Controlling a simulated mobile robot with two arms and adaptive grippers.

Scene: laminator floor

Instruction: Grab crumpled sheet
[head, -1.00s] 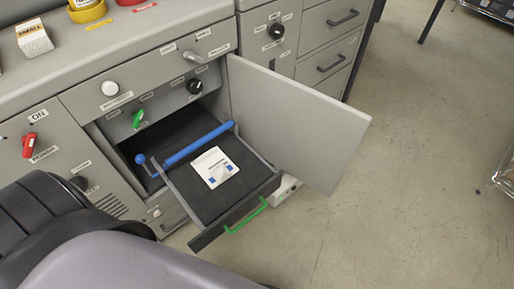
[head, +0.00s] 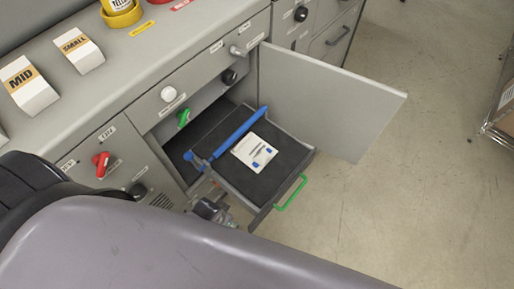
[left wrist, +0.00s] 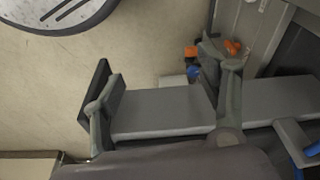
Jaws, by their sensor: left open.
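A white sheet (head: 254,152) with dark lines and blue marks lies on the dark floor of the pulled-out drawer (head: 225,174). A blue bar (head: 240,134) runs across the drawer behind it. My left gripper (head: 212,207) shows partly in the head view, at the left side of the drawer, apart from the sheet; my grey arm hides part of the area. In the left wrist view its spread fingers (left wrist: 160,100) are open, with no sheet visible between them. My right gripper is in neither view.
An open grey cabinet door (head: 335,100) stands right of the drawer, with a green handle (head: 291,192) at the drawer front. Knobs and a red lever (head: 101,164) stick out of the cabinet. Boxes (head: 28,86) stand on the counter.

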